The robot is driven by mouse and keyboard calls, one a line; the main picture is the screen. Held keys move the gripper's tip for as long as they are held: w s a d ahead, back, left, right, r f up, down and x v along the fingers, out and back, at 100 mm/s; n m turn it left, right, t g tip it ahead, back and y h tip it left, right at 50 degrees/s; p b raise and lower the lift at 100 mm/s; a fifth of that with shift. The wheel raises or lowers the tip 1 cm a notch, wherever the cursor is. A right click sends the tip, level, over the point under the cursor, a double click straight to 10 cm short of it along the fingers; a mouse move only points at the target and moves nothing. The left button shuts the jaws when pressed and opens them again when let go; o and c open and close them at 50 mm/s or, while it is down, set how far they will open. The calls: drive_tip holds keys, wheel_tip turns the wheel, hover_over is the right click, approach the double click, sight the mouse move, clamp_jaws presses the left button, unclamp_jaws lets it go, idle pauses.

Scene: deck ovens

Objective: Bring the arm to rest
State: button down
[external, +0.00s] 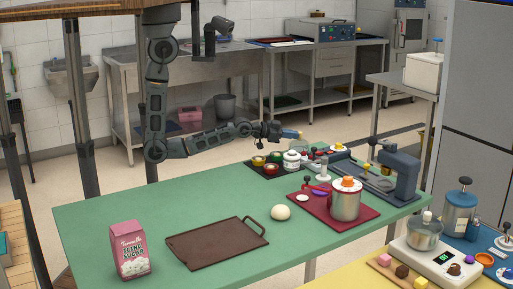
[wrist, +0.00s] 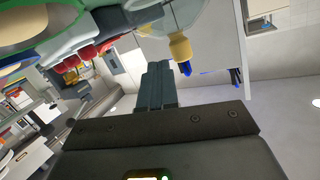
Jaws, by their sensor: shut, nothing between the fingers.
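My gripper (external: 291,134) is at the end of my arm, which reaches out to the right from its upright column. It is held in the air near the back edge of the green table (external: 130,200), level and pointing right. In the wrist view my gripper (wrist: 156,85) shows as two dark fingers close together, shut and empty. The wrist housing fills the lower part of that view.
The table's left side is mostly clear.

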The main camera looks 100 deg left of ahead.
drive_tip(key=s+y, duration=0.3)
drive_tip(key=s, duration=0.9)
drive_tip(key=s+d+f+m+t+h+b, duration=0.1)
drive_tip(key=s+d+f+h, duration=0.1)
drive_tip(key=s+d, duration=0.4)
drive_tip(key=s+d+f+m+h+b, duration=0.1)
drive_tip(key=s+d+h, duration=0.2)
drive_tip(key=s+d, duration=0.35)
drive_tip(key=s+d+r+h, duration=0.3)
drive_tip(key=s+d, duration=0.2)
drive_tip(key=s, duration=0.5)
drive_tip(key=shift+s+d+r+g+h+b, duration=0.2)
drive_tip(key=shift+s+d+g+h+b, duration=0.15)
drive_tip(key=shift+h+b, duration=0.1)
idle(0.4)
